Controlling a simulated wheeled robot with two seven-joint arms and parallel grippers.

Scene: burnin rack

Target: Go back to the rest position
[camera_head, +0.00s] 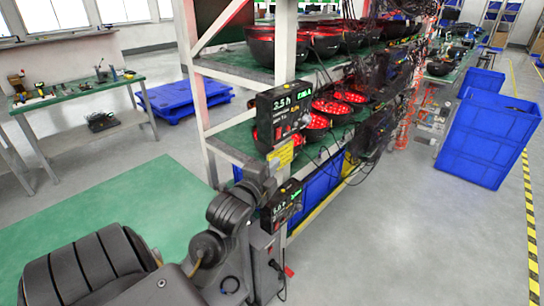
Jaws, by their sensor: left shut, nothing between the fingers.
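My left arm reaches in from the bottom left. Its dark wrist and left gripper (266,178) are in front of the near end of the rack (221,143), close to the rack's upright post. The fingers are small and dark here and look shut with nothing held. I cannot tell whether they touch the rack or the meter box beside them. My right gripper is not in view.
A black meter box (284,117) and a lower one (284,206) hang on the rack's near end. Red-lit lamps (333,107) and loose cables fill the shelves. Blue crates (483,140) stand right; a workbench (75,95) stands left.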

